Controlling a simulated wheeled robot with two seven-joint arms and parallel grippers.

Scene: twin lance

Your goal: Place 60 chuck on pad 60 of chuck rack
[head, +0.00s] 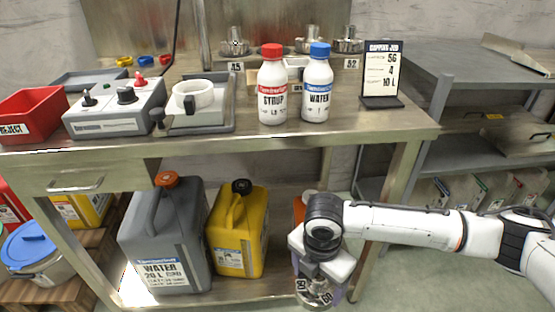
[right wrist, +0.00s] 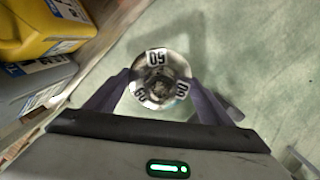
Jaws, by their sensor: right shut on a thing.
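The 60 chuck (head: 316,296) is a round metal piece with white tags reading 60. My right gripper (head: 314,280) is shut on it and holds it low in front of the bench, below the bench top. In the right wrist view the chuck (right wrist: 160,80) sits between the two fingers (right wrist: 160,92). The chuck rack stands at the back of the bench, with metal chucks (head: 234,42) on it and labels 45 (head: 236,67) and 52 (head: 351,64). The bottles hide part of the rack, and I cannot make out pad 60. My left gripper is out of view.
A syrup bottle (head: 272,90) and a water bottle (head: 317,88) stand before the rack. A sign (head: 382,75) stands at right, a control box (head: 115,108) and red bin (head: 30,115) at left. A grey jug (head: 165,235) and yellow jug (head: 238,230) are on the lower shelf.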

